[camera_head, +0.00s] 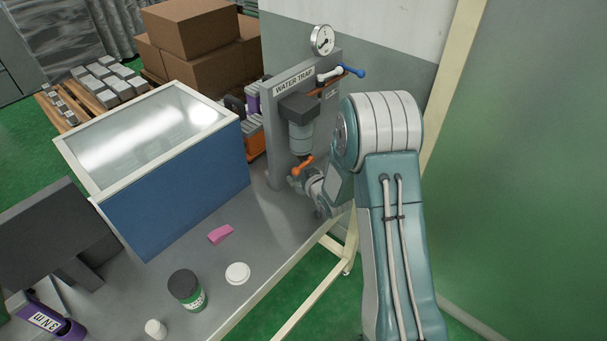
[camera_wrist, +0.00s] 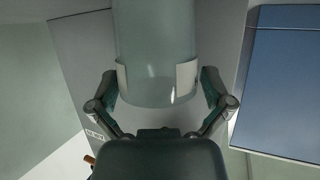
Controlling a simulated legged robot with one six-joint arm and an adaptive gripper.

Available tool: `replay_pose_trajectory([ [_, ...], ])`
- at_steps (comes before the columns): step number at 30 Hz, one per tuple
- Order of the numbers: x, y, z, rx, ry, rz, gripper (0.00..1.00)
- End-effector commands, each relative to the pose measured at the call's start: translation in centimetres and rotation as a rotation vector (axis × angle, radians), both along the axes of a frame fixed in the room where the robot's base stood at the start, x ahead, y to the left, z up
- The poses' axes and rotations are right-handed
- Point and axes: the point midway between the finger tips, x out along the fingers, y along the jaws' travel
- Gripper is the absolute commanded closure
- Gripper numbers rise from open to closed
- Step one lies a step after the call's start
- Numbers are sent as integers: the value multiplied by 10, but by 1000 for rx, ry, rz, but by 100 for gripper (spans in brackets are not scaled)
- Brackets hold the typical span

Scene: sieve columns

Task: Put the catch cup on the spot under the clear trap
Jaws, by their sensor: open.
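In the head view my gripper (camera_head: 302,182) is low at the foot of the grey water trap panel (camera_head: 280,110), below the orange lever (camera_head: 303,166). The clear trap (camera_head: 300,138) hangs on the panel under a dark block. The cup and the spot under the trap are hidden by my wrist in the head view.
A blue box with a white rim (camera_head: 180,195) stands left of the panel. A pink piece (camera_head: 220,234), a white disc (camera_head: 237,273), a dark-lidded jar (camera_head: 187,290) and a small white bottle (camera_head: 156,328) are nearer on the bench. The bench edge is close on the right.

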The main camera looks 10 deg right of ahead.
Motion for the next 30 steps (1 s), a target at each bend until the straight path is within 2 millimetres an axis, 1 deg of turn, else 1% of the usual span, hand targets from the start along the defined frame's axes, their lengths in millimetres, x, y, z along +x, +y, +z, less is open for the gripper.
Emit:
replay_pose_trajectory([
  [4, -1, -1, 3, 1, -1, 1, 0],
  [8, -16, -6, 9, 1, -1, 0, 0],
  [15, -61, -17, 29, 1, -1, -1, 0],
  [21, -93, -24, 42, 1, -1, 0, 0],
  [25, -104, -26, 47, 1, -1, 0, 0],
  [28, -107, -27, 50, -4, 2, -2, 0],
  [30, -107, -28, 57, -20, 12, -11, 0],
])
